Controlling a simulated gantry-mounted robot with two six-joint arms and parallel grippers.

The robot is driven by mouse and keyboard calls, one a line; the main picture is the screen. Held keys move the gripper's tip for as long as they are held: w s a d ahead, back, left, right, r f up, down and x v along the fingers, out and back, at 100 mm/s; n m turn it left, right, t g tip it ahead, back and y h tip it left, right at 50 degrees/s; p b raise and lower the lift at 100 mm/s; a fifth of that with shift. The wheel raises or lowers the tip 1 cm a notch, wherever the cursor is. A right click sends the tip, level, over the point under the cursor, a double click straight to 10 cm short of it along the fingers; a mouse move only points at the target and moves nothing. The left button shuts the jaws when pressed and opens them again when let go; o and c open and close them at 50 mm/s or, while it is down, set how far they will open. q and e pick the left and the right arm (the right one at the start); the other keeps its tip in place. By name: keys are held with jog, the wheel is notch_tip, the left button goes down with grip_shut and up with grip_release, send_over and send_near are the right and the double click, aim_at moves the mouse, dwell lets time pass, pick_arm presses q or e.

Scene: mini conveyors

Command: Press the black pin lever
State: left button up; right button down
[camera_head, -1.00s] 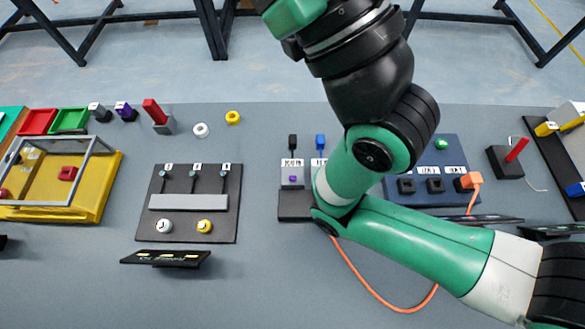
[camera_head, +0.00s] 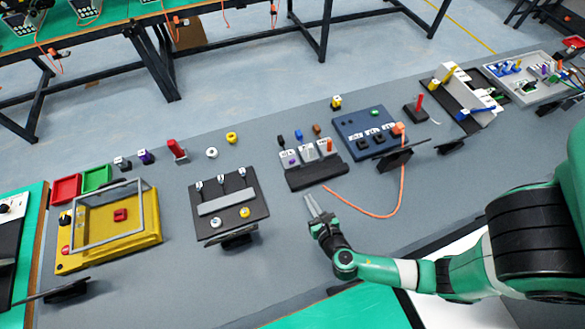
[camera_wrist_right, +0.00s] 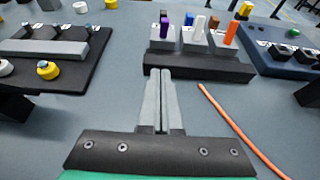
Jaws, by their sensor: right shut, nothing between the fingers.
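A three-slot grey block on a dark base (camera_head: 318,176) stands near the middle of the table. A small black piece (camera_head: 281,140) stands behind its left slot and looks like the black pin lever; blue (camera_head: 298,134) and brown (camera_head: 317,129) pieces stand to its right. In the right wrist view, the black piece is partly hidden behind a purple peg (camera_wrist_right: 165,28). My right gripper (camera_head: 312,202) is shut and empty, in front of the block and apart from it. The wrist view shows its fingertips (camera_wrist_right: 161,73) together, pointing at the block's base. My left gripper is not seen.
A dark panel (camera_head: 236,218) with three small switches lies to the left. A blue panel (camera_head: 347,133) with dark sockets lies to the right. An orange cable (camera_head: 362,211) curves over the table beside my right gripper.

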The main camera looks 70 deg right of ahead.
aim_at(300, 182)
jog(key=shift+s+d+r, duration=0.25)
jog(key=shift+d+r, duration=0.05)
jog(key=shift+r, duration=0.1)
jog(key=shift+w+a+f, duration=0.1)
jog(key=shift+w, duration=0.05)
jog(key=w+d+f+b, duration=0.1)
jog(key=f+b, duration=0.1)
jog(key=b, duration=0.3)
jog(key=shift+w+d, duration=0.15)
jog(key=shift+d, duration=0.05)
jog(key=x, duration=0.2)
jog(key=b+x, duration=0.1)
jog(key=x, duration=0.2)
jog(key=r+b+x, duration=0.1)
jog(key=x, duration=0.2)
jog(key=shift+w+d, duration=0.15)
jog(key=shift+d, duration=0.05)
jog(key=shift+w+d+r, duration=0.7)
jog(key=shift+w+d, duration=0.1)
jog(key=shift+w+d+r, duration=0.15)
jog(key=shift+w+d, duration=0.15)
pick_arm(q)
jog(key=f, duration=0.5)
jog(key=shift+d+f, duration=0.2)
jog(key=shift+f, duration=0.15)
